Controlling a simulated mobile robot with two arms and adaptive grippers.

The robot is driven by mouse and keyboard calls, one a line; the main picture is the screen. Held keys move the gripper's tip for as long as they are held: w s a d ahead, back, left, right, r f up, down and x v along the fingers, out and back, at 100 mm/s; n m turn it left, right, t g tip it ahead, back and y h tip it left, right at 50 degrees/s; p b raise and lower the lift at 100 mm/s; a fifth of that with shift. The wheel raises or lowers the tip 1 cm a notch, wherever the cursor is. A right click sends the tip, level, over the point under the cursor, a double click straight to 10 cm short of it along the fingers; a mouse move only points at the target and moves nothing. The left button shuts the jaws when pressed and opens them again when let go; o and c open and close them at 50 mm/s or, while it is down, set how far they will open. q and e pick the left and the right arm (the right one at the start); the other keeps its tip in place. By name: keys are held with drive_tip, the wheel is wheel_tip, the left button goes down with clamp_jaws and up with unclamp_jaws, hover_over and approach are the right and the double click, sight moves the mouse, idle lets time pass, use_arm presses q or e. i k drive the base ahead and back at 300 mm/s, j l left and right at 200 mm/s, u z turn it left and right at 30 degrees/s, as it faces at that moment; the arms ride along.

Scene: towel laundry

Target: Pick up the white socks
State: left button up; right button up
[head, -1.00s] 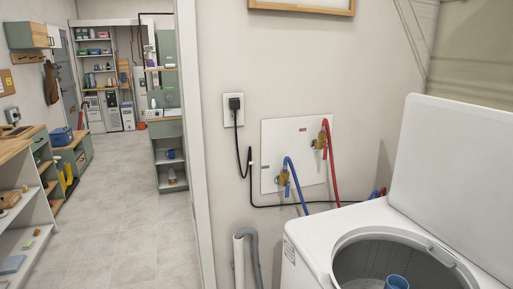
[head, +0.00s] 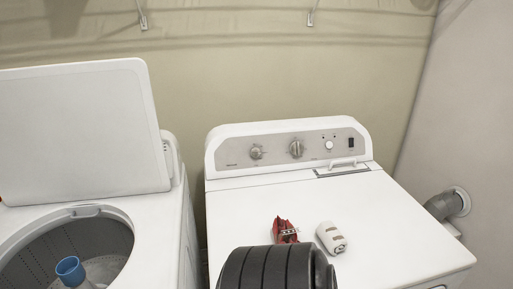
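A small white rolled bundle with dark marks (head: 331,237), which looks like the white socks, lies on top of the white dryer (head: 235,215). A red bundle with dark and white markings (head: 285,230) lies just to its left, with a small gap between them. Neither of my grippers is in view.
The open washing machine (head: 165,215) stands left of the dryer, its lid (head: 80,135) raised. A blue-topped agitator (head: 70,268) shows in its drum. A dark ribbed shape close to the camera hides part of the dryer top.

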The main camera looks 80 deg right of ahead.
sight(332, 239)
drive_tip(key=z, duration=3.2)
